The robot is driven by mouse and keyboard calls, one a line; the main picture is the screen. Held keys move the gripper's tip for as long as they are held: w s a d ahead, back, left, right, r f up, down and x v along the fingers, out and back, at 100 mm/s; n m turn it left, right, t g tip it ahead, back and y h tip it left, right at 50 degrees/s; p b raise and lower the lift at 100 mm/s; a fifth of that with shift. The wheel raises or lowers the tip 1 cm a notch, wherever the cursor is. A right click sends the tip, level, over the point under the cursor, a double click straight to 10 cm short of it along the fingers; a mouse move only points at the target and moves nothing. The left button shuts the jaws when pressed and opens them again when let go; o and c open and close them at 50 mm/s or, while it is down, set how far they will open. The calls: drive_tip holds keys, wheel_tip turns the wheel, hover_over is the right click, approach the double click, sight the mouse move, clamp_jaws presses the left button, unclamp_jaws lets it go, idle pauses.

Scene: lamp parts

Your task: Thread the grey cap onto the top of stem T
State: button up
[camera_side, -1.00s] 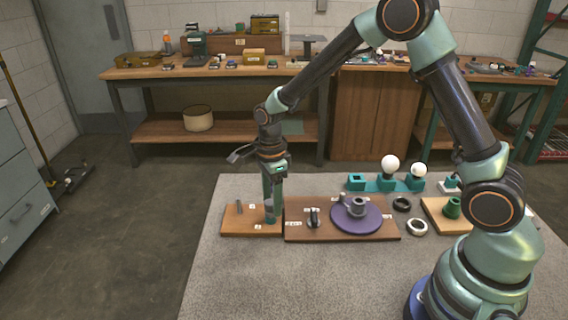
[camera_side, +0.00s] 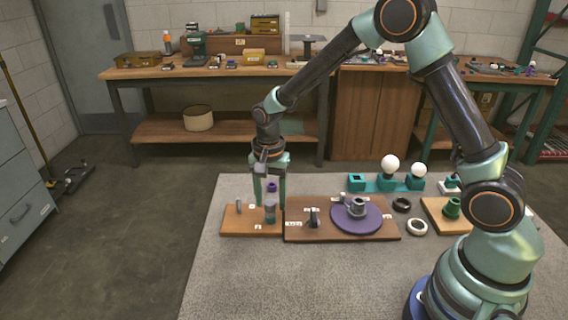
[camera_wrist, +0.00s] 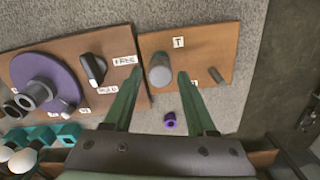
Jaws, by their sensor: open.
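A grey upright cylinder (camera_side: 270,213) stands on the left wooden board (camera_side: 240,230). In the wrist view it (camera_wrist: 160,72) shows a paler round top, near a label marked T (camera_wrist: 178,42). I cannot tell cap from stem in it. A thin grey peg (camera_side: 239,206) stands at the board's left; it also shows in the wrist view (camera_wrist: 216,75). My gripper (camera_side: 269,205) is open above the cylinder, its two green fingers apart. In the wrist view the cylinder appears between the fingertips (camera_wrist: 160,76), with nothing held.
A purple ring (camera_wrist: 169,119) lies on the grey mat behind the board. The middle board holds a black knob (camera_side: 313,218) and a purple disc (camera_side: 345,221) with a grey fitting. Dark and white rings, teal sockets and white bulbs lie right. The front mat is clear.

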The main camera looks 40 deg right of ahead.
clamp_jaws()
drive_tip(key=m, duration=0.6)
drive_tip(key=shift+s, duration=0.1)
drive_tip(key=shift+m, duration=0.5)
drive_tip(key=m, duration=0.4)
drive_tip(key=shift+s+m, duration=0.1)
drive_tip(key=shift+m, duration=0.3)
drive_tip(key=shift+o, duration=0.9)
unclamp_jaws()
